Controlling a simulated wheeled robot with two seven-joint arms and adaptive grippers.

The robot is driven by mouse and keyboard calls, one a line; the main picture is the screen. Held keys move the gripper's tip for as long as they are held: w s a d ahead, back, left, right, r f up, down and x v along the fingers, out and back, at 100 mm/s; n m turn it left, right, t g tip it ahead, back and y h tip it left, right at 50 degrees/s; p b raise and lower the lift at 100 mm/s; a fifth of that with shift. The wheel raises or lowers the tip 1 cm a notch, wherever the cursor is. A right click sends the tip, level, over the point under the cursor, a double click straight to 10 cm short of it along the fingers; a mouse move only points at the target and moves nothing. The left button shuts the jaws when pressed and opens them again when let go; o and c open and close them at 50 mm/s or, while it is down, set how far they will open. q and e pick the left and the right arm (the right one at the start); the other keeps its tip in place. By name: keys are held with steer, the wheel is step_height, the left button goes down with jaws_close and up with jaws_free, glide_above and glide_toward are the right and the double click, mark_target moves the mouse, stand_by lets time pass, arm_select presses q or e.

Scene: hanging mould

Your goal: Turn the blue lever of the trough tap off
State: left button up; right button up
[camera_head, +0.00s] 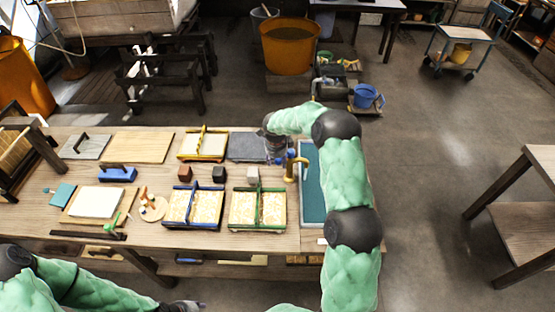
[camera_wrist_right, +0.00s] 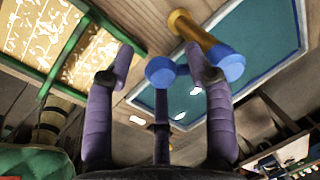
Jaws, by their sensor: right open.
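The brass trough tap (camera_head: 290,170) stands at the left edge of the teal trough (camera_head: 313,205) on the bench. In the right wrist view the tap (camera_wrist_right: 200,38) has a blue lever (camera_wrist_right: 160,72) with a round knob, joined to a blue cap. My right gripper (camera_head: 279,157) is at the tap, partly hidden by its own arm. In the wrist view its fingers (camera_wrist_right: 160,65) are apart, with the lever knob showing between them; I cannot tell whether they touch it. My left gripper (camera_head: 186,305) is at the bottom edge, partly cut off.
Left of the tap are a green-framed mould (camera_head: 258,212) and a blue-framed mould (camera_head: 193,206). Small blocks (camera_head: 219,174) stand behind them. A dark slab (camera_head: 248,146) lies behind the tap. Open floor (camera_head: 430,150) is to the right of the bench.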

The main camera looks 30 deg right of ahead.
jaws_close()
steer(key=shift+s+d+n+y+b, duration=0.2)
steer(key=shift+s+n+b, duration=0.2)
steer(key=shift+n+b, duration=0.25)
steer(key=shift+s+d+n+y+b, duration=0.15)
steer(key=shift+s+n+b, duration=0.3)
steer(key=shift+n, duration=0.3)
steer(key=shift+s+d+n+y+b, duration=0.15)
steer(key=shift+s+d+n+y, duration=0.4)
steer(key=shift+d+n, duration=1.45)
steer(key=shift+s+d+n+y+b, duration=0.1)
steer(key=shift+s+d+n+y, duration=0.45)
steer(key=shift+n, duration=2.6)
steer(key=shift+s+d+n+y+b, duration=0.15)
steer(key=shift+s+d+n, duration=0.65)
steer(key=shift+d+n, duration=1.3)
steer(key=shift+a+n, duration=0.45)
